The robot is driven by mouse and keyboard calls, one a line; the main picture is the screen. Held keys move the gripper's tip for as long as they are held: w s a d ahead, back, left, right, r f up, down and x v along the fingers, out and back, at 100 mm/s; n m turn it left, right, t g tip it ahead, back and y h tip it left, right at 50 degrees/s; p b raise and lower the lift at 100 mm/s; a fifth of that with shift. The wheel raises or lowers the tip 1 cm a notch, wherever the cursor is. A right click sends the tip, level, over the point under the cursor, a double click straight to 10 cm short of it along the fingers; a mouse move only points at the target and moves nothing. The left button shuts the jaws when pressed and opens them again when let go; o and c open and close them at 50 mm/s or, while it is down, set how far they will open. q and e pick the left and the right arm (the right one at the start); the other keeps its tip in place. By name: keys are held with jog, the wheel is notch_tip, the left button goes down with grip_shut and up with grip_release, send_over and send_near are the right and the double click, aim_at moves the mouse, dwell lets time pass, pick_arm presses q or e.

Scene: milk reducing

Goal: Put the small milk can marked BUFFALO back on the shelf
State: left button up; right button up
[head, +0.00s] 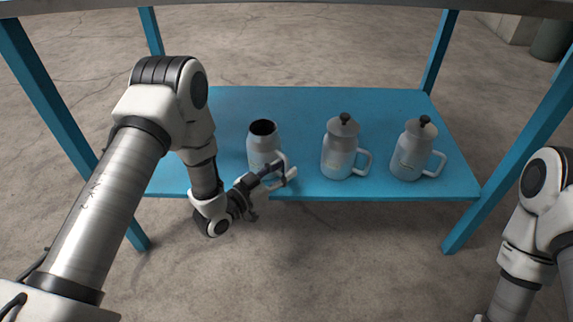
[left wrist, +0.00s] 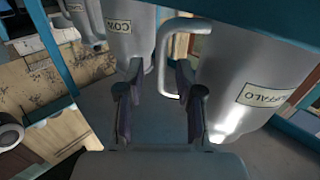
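The BUFFALO can (left wrist: 240,70) is large and close at the right of the left wrist view, with its label visible. Its handle loop (left wrist: 165,62) shows between my left fingertips, with gaps beside it. In the head view the can (head: 262,150) nearest my left gripper (head: 286,172) is grey, without a lid, dark inside, and stands upright at the left of the blue shelf (head: 225,110). No label is readable on it there. My left gripper is open around the handle at the can's right side. My right gripper is out of view.
Two lidded cans with handles, the middle one (head: 340,155) and the right one (head: 408,155), stand along the front of the shelf. A COW can (left wrist: 115,35) shows in the left wrist view. Blue posts stand at the shelf corners. The back of the shelf is clear.

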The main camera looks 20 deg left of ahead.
pick_arm(q)
jog(key=p+v, duration=0.5)
jog(key=v, duration=0.5)
jog(key=s+d+f+n+g+y, duration=0.1)
jog(key=s+f+n+g+y, duration=0.3)
jog(key=s+f+g, duration=0.55)
jog(key=s+a+f+n+g+y, duration=0.1)
jog(key=s+f+g+y, duration=0.1)
jog(key=s, duration=0.5)
jog(key=s+a+f+n+g+y, duration=0.1)
jog(key=s+g, duration=0.3)
jog(key=s, duration=0.4)
jog(key=shift+s+a+f+y, duration=0.3)
jog(key=shift+a+f+y, duration=0.25)
jog(key=shift+f+y, duration=0.3)
